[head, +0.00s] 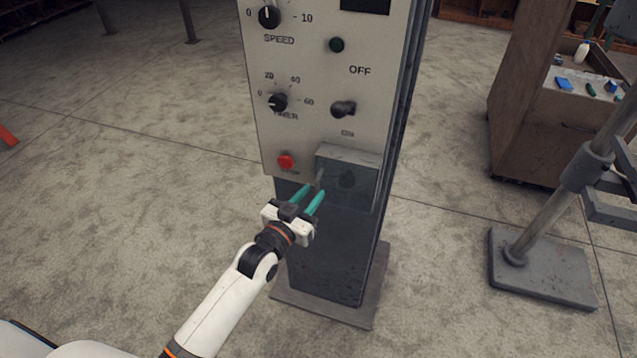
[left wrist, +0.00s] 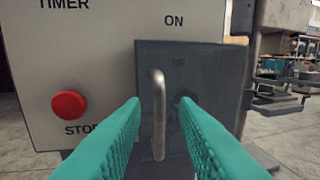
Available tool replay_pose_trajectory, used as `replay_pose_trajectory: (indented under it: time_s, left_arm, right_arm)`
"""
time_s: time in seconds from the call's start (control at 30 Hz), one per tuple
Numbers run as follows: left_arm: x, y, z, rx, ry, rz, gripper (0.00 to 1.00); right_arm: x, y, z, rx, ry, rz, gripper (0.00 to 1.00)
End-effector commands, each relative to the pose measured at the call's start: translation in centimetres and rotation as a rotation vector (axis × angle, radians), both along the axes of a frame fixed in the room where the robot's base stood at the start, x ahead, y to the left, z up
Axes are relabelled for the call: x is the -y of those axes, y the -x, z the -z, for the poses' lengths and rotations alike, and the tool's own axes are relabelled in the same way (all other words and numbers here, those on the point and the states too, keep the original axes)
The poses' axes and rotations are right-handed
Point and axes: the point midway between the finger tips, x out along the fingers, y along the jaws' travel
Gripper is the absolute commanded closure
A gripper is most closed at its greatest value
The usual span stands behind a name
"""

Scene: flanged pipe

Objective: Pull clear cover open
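The clear cover (head: 350,178) is a smoky, see-through box at the lower right of the control panel (head: 318,125). It looks closed, and a dark round knob shows dimly behind it. In the left wrist view the cover (left wrist: 215,75) has a vertical metal bar handle (left wrist: 159,112) on its front. My left gripper (head: 309,193) has teal fingers. It is open in front of the cover, with the handle between the fingertips (left wrist: 160,103) in the wrist view. Gaps show on both sides of the handle; whether the tips reach its depth I cannot tell. My right gripper is not in view.
A red stop button (head: 285,161) sits just left of the cover, and a black switch (head: 343,108) above it. The panel stands on a dark pedestal (head: 325,255). A metal stand (head: 540,265) and a wooden cabinet (head: 540,110) are to the right.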

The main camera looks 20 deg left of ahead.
Motion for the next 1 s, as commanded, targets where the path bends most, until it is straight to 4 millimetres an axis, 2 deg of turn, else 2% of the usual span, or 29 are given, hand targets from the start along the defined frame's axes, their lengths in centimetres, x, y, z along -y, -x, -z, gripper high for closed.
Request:
replay_pose_trajectory:
  time_s: [0.1, 0.23, 0.6, 0.8, 1.0]
  left_arm:
    - [0.5, -1.9, -0.1, 0.0, 0.0, 0.001, 0.73]
    - [0.7, -3.1, 0.0, 0.0, 0.0, 0.0, 0.73]
    - [0.9, -3.6, 0.0, 0.0, 0.0, 0.0, 0.73]
    - [0.9, -3.6, 0.0, 0.0, -0.001, 0.0, 1.0]
    - [0.9, -3.6, 0.0, -0.001, -0.001, 0.0, 1.0]
  right_arm:
    - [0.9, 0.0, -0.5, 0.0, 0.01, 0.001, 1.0]
    - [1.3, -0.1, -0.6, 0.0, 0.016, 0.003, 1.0]
    - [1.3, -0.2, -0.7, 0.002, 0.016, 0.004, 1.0]
    - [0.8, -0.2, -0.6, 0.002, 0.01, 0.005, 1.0]
    - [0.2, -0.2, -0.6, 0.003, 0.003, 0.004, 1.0]
